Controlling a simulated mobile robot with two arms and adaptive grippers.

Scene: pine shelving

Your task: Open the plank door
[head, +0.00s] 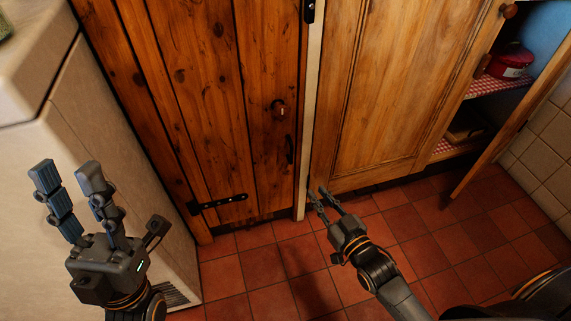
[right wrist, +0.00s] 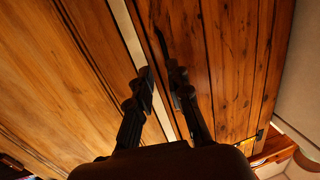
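The plank door (head: 215,90) is dark knotty wood and looks shut in its frame. The plank door also shows on the right in the right wrist view (right wrist: 235,60). My right gripper (head: 318,191) is apart from the handle, below and right of it, by the pale post; its two fingers are parted with nothing seen between them. My left gripper (head: 67,172) is open and empty at the left, away from the door.
A lighter cabinet door (head: 395,90) stands right of the pale post (head: 311,110). Further right is an open cupboard with a red pot (head: 510,62) and an ajar door (head: 515,120). A pale counter block (head: 110,190) bounds the left. The red tile floor (head: 260,265) is clear.

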